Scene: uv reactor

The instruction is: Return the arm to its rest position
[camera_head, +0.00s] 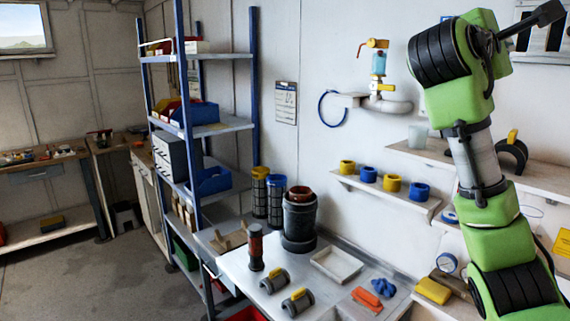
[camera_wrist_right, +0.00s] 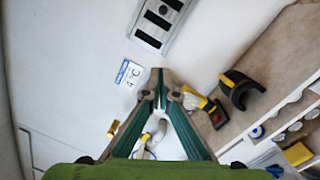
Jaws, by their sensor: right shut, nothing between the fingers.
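My right arm, green with black joints, rises along the right side of the head view. My right gripper (camera_head: 546,14) is at the top right corner, raised near the wall and well above the workbench. In the right wrist view the fingers of my right gripper (camera_wrist_right: 160,92) come together at their tips, shut and empty. They are in front of the pale wall and hold nothing. My left arm and left gripper are not in view.
A wall shelf (camera_head: 388,186) with yellow and blue rings and a higher shelf (camera_head: 423,155) are left of my arm. A black arched part (camera_head: 512,152) sits behind it. The workbench (camera_head: 330,292) holds a dark canister (camera_head: 299,222) and a white tray (camera_head: 337,264).

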